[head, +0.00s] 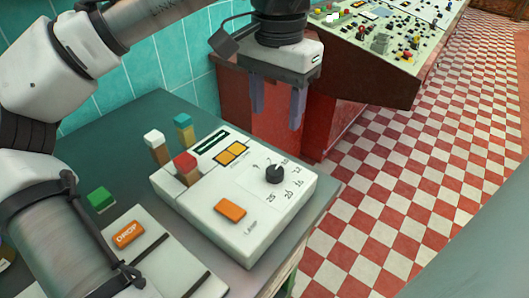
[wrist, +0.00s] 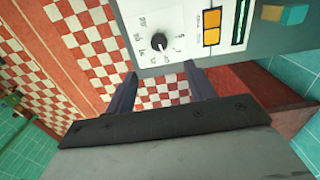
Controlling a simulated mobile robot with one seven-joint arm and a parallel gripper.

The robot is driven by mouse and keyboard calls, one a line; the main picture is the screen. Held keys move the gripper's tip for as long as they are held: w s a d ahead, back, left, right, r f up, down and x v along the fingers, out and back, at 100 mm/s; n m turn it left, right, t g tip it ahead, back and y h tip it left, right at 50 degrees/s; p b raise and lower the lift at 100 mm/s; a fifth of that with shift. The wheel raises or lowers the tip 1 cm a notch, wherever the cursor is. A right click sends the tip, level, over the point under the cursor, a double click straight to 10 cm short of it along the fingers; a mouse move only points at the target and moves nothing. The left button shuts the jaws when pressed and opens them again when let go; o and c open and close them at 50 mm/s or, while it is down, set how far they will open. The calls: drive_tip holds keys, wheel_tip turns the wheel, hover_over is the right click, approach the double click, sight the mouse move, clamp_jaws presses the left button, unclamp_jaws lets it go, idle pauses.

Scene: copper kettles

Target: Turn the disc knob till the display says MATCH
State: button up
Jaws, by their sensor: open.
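The black disc knob (head: 275,173) sits on the right part of a white control box, with numbers printed around it. It also shows in the wrist view (wrist: 158,41). A narrow dark green display (head: 212,142) is near the box's back edge; I cannot read any text on it. My gripper (head: 276,120) is above and behind the box in the head view, apart from the knob. Its two fingers point down, spread with nothing between them. In the wrist view, my gripper's fingers (wrist: 158,82) reach toward the box's edge, short of the knob.
The white box (head: 245,250) stands on a grey table (head: 158,105). It has orange buttons (head: 231,210) and levers with red (head: 185,162), white and teal tops. A DROP panel (head: 165,262) lies at front left. A red console (head: 370,75) stands behind; checkered floor is right.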

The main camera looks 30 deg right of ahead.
sight(274, 170)
wheel_tip(274, 170, down, 13)
drive_tip(key=shift+s+f, duration=0.1)
drive_tip(key=shift+f, duration=0.1)
drive_tip(key=shift+c, duration=0.2)
drive_tip(key=c, duration=0.9)
drive_tip(key=shift+r+m+p, duration=0.15)
drive_tip(key=shift+m+p, duration=0.15)
drive_tip(key=shift+p, duration=0.05)
drive_tip(key=m+p, duration=0.2)
drive_tip(key=shift+r+m+p, duration=0.1)
drive_tip(key=shift+m+p, duration=0.2)
drive_tip(key=shift+m, duration=0.1)
drive_tip(key=shift+m+p, duration=1.35)
drive_tip(key=shift+m, duration=0.75)
drive_tip(key=shift+f, duration=0.2)
